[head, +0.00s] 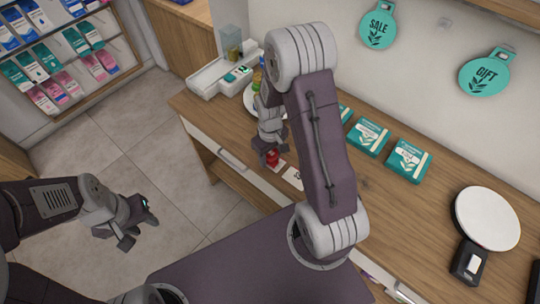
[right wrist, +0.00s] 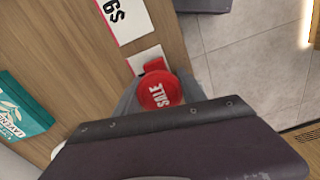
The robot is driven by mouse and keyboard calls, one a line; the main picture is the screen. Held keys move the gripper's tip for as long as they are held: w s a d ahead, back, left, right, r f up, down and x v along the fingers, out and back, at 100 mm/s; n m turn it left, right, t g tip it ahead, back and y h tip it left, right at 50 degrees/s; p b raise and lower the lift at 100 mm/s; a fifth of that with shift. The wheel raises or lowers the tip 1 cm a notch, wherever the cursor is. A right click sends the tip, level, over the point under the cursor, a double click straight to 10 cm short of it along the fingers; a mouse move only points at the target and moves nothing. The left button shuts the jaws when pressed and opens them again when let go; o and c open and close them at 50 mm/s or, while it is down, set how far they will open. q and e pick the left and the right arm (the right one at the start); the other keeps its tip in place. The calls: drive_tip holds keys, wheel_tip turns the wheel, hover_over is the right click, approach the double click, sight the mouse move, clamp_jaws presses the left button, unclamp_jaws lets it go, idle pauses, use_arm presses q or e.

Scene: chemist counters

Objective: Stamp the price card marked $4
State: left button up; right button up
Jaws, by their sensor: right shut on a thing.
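I cannot tell whether stamp and card touch. Another white card (right wrist: 124,18) with a red edge and a black price lies beside it; the digit could be 6 or 9. In the head view this card (head: 293,178) is partly behind my right arm. My left gripper (head: 132,226) is open and empty above the floor.
Green boxes (head: 408,160) stand along the counter (head: 405,220). A round white-topped device (head: 487,218) stands at the right. A white tray (head: 212,75) and a plate (head: 251,101) are at the far end. A shelf rack (head: 68,60) stands at left.

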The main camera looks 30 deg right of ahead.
drive_tip(key=shift+r, duration=0.1)
drive_tip(key=shift+f+b, duration=0.35)
drive_tip(key=shift+f, duration=0.2)
idle(0.8)
drive_tip(key=shift+s, duration=0.1)
idle(0.9)
wheel_tip(320, 180, up, 7)
drive_tip(key=p, duration=0.7)
